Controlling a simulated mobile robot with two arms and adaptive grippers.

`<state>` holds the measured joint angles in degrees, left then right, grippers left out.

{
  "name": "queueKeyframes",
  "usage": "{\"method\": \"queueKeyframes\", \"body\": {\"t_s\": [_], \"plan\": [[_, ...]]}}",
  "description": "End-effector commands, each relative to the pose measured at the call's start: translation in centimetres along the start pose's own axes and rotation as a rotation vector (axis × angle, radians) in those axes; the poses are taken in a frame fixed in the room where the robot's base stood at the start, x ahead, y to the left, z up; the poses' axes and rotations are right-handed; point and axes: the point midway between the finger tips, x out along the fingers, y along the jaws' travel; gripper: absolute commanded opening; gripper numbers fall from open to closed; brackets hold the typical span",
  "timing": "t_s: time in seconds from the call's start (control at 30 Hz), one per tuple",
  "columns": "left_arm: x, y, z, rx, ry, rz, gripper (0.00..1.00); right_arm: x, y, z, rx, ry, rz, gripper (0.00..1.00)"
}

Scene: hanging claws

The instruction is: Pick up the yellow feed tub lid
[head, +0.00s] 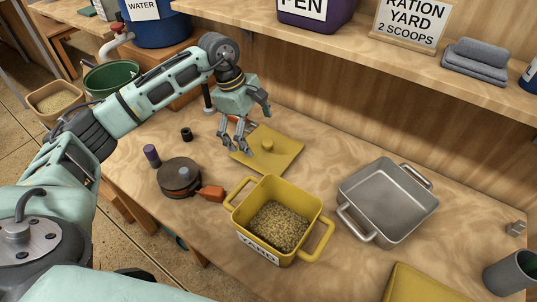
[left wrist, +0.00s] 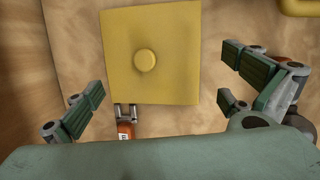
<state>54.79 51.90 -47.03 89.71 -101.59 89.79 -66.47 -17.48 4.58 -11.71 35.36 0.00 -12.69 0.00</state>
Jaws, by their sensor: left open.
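The yellow feed tub lid (head: 283,153) lies flat on the wooden table in the head view, a square plate with a round knob (head: 267,145) in its middle. My left gripper (head: 240,145) hangs above the lid's left part, fingers apart and empty. In the left wrist view the whole lid (left wrist: 165,75) shows ahead, with its knob (left wrist: 145,61) left of centre, and the fingers of my left gripper (left wrist: 160,105) stand wide apart on either side. The yellow feed tub (head: 309,212), full of grain, stands in front of the lid. My right gripper is not in view.
A grey metal pan (head: 400,225) stands right of the tub. A dark round pan-like object (head: 178,178) with an orange part (head: 211,193) lies to the left. An orange-ended tool (left wrist: 125,130) touches or nearly touches the lid's edge. A shelf (head: 340,42) runs behind.

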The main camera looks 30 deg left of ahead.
Motion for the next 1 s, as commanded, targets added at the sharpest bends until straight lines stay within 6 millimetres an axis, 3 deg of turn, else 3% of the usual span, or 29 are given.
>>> {"method": "queueKeyframes", "body": {"t_s": [0.17, 0.5, 0.77, 1.0], "plan": [[1.9, -0.1, 0.1, 0.0, 0.0, -0.004, 1.0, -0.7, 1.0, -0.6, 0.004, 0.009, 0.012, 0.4], [6.4, -0.1, 0.2, -0.001, 0.001, -0.003, 1.0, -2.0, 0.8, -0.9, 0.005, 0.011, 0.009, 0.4], [6.8, -0.1, 0.1, 0.0, 0.001, -0.001, 1.0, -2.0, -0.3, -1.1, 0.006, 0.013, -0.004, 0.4], [6.8, -0.1, 0.1, 0.0, 0.001, -0.001, 0.8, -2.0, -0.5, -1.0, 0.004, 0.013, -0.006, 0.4]]}}
